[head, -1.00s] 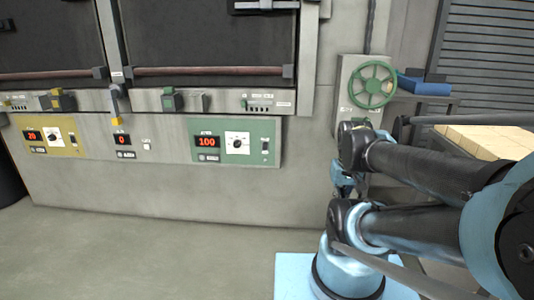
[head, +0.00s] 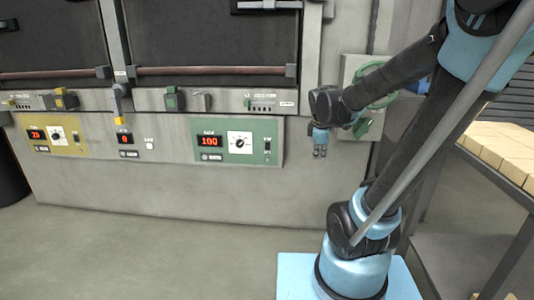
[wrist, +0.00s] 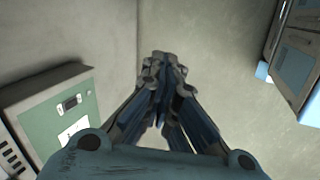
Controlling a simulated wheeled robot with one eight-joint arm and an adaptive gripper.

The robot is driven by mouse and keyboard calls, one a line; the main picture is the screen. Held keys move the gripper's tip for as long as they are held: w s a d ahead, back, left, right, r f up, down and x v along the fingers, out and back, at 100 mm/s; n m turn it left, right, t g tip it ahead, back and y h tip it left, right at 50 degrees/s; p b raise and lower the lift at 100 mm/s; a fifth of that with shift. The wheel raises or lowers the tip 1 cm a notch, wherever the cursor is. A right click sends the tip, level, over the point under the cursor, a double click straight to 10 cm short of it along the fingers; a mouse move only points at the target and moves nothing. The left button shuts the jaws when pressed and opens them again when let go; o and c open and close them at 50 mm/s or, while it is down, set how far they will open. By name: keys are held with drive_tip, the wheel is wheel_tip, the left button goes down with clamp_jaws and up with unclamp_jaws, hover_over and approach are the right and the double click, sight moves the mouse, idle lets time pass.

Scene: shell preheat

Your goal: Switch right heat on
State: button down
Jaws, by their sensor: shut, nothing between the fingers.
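The green right heat panel (head: 262,127) is on the oven front in the head view. It has a red display (head: 210,141) reading 100, a white dial (head: 240,142) and a small dark rocker switch (head: 267,145) at its right end. In the wrist view the green panel (wrist: 48,128) is at the lower left, with the dark switch (wrist: 69,104) on it. My gripper (head: 320,153) is shut and empty, pointing down, to the right of the panel and apart from it. It also fills the middle of the wrist view (wrist: 163,62).
A yellow panel (head: 78,136) and a middle display (head: 126,139) reading 0 are further left. A green handwheel (head: 378,98) is partly hidden behind my arm. A table with pale blocks (head: 506,145) stands at the right. The floor before the oven is clear.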

drive_tip(key=w+a+n+t, duration=0.1)
drive_tip(key=w+a+n, duration=0.45)
drive_tip(key=w, duration=0.25)
drive_tip(key=n+t, duration=0.2)
drive_tip(key=n, duration=1.3)
approach(266, 150)
wheel_tip(266, 150, down, 5)
drive_tip(key=s+d, duration=0.1)
drive_tip(key=s, duration=0.1)
drive_tip(key=shift+m+y, duration=0.25)
drive_tip(key=shift+y, duration=0.15)
drive_tip(key=shift+w+d+f, duration=0.1)
drive_tip(key=shift+w+f, duration=0.15)
drive_tip(key=shift+w, duration=0.45)
drive_tip(key=shift+w+d+f, duration=0.1)
drive_tip(key=shift+w+f, duration=0.1)
drive_tip(key=shift+w, duration=0.5)
drive_tip(key=shift+w+f, duration=0.25)
drive_tip(key=shift+w, duration=0.45)
